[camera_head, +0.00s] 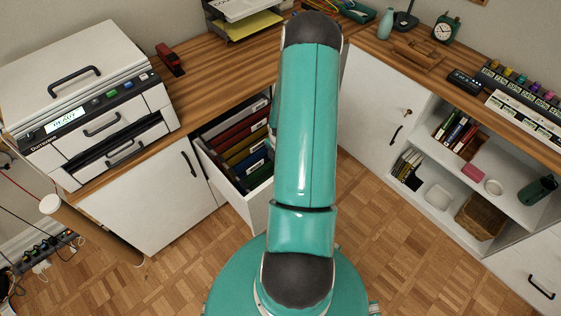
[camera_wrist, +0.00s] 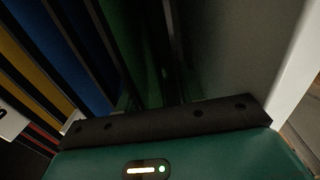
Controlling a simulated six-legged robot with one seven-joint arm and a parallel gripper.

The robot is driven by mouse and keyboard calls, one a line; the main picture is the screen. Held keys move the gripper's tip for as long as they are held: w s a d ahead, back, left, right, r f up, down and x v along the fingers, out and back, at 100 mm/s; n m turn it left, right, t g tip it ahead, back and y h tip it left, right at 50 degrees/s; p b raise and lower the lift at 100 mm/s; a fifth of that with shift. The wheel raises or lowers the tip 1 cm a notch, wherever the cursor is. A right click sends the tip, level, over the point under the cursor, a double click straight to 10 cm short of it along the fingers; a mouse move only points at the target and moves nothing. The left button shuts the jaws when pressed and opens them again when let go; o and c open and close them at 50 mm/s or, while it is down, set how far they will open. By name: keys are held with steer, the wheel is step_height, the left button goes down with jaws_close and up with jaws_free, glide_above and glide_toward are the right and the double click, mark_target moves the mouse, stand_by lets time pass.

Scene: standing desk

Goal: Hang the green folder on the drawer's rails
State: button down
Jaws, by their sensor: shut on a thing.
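In the wrist view, the green folder (camera_wrist: 122,40) is a dark green sheet standing beside a blue folder (camera_wrist: 75,45). My gripper (camera_wrist: 165,60) is shut on the green folder, low among the folders; the grip itself is dim. The open white drawer (camera_head: 257,207) holds a row of hanging folders in the head view, and its pale wall shows at the right of the wrist view (camera_wrist: 296,65). My arm hides the gripper and the drawer's right part in the head view. I cannot tell whether the green folder's hooks rest on the rails.
A yellow folder (camera_wrist: 28,62) hangs beyond the blue one. A grey-white printer (camera_head: 85,90) stands on the wooden desk (camera_head: 215,75) at left. White cabinets flank the drawer, with an open shelf (camera_head: 440,165) at right.

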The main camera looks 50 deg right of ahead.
steer(key=c, duration=0.8)
jaws_free()
steer(key=shift+r, duration=0.15)
step_height(320, 180, up, 12)
steer(key=shift+f, duration=0.1)
steer(key=shift+w, duration=0.1)
